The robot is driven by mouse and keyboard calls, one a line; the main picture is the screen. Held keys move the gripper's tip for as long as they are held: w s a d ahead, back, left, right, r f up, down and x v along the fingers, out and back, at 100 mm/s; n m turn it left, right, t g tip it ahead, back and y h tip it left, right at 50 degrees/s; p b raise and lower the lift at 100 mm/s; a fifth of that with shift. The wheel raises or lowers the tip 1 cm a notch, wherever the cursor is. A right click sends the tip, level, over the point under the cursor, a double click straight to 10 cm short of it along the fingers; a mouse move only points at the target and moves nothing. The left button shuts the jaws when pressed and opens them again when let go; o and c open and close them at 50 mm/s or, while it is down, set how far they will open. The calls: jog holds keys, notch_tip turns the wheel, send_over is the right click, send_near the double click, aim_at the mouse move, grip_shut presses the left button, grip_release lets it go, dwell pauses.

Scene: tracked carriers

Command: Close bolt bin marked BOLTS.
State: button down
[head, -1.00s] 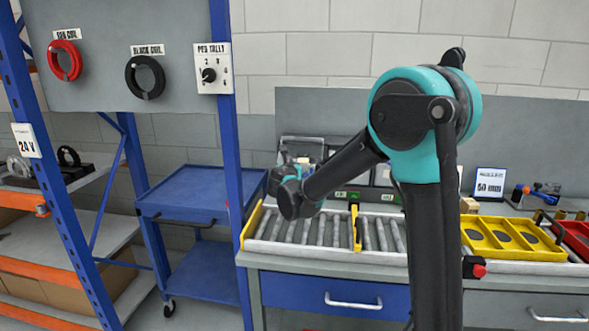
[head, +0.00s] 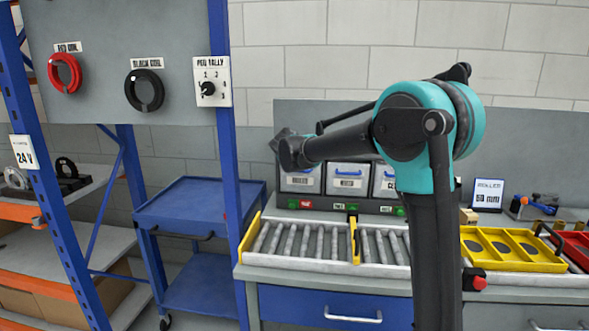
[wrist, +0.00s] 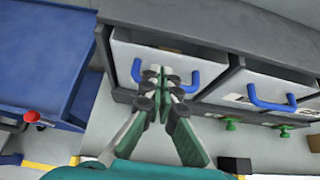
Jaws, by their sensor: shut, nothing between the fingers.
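A dark cabinet holds a row of light-fronted bins with blue handles at the back of the bench. In the head view the left bin (head: 300,181), middle bin (head: 347,180) and right bin (head: 385,182) show; their labels are too small to read surely. In the wrist view my gripper (wrist: 166,76) is shut and empty, its fingertips in front of the left bin's blue handle (wrist: 193,85); contact cannot be told. A dark gap shows above that bin's front (wrist: 125,58). In the head view my gripper's end is at the left bin's upper edge, fingertips unclear.
Below the bins lies a roller conveyor (head: 290,239) with a yellow stop (head: 354,238). A blue cart (head: 200,206) stands left, beside a blue rack post. A yellow tray (head: 512,250) and a small display (head: 488,194) are right. Coils hang on a panel upper left.

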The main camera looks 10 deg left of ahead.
jog(key=shift+w+d+r, duration=0.1)
jog(key=shift+w+r, duration=0.1)
jog(key=shift+w, duration=0.5)
jog(key=shift+w+r, duration=0.15)
jog(key=shift+w, duration=0.5)
jog(key=shift+w, duration=0.1)
